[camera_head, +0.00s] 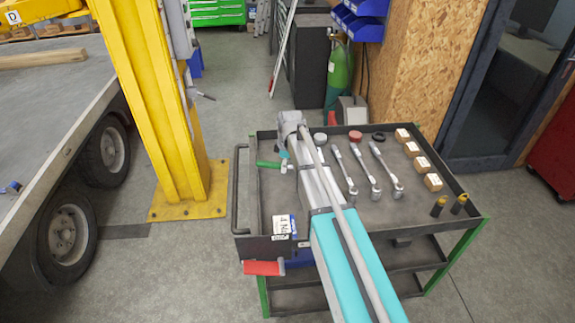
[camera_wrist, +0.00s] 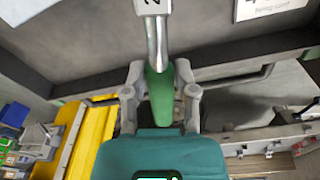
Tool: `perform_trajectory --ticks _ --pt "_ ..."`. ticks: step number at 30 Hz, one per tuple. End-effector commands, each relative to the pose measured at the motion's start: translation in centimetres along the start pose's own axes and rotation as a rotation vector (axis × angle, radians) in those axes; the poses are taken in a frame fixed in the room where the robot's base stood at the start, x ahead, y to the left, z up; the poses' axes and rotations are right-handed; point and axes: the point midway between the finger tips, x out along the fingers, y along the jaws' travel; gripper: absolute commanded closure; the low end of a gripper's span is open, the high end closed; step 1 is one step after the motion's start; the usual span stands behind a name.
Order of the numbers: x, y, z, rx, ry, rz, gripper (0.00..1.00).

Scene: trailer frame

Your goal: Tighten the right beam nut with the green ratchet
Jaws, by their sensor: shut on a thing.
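The green ratchet has a green handle (camera_wrist: 160,95) and a chrome shaft (camera_wrist: 153,35) with a dark mark. My gripper (camera_wrist: 160,88) is shut on the handle, one finger on each side, in the wrist view. In the head view the green handle (camera_head: 267,164) sticks out to the left of my gripper (camera_head: 287,160), over the left part of the tool cart. My arm hides part of the ratchet there. I cannot tell whether the ratchet touches the cart top. I cannot make out the right beam nut in either view.
The cart (camera_head: 330,230) holds several chrome ratchets (camera_head: 342,165), wooden blocks (camera_head: 412,150) and two dark yellow-topped pieces (camera_head: 438,206). A yellow column (camera_head: 165,100) stands left of it. The trailer (camera_head: 50,90) is at far left.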

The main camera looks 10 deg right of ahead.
Motion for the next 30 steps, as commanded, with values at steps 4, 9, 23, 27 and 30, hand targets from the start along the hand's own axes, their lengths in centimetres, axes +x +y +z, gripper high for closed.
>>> perform_trajectory --ticks 4,9,23,27,30 --pt "-0.1 0.0 0.0 0.0 0.0 0.0 1.0" --pt "-0.8 0.0 -0.1 0.0 0.0 0.0 1.0" --pt "-3.9 0.1 -0.4 0.0 0.0 0.0 1.0" --pt "-4.1 0.1 -0.4 0.0 0.0 0.0 1.0" --pt "-4.0 0.1 -0.4 0.0 0.0 0.0 1.0"
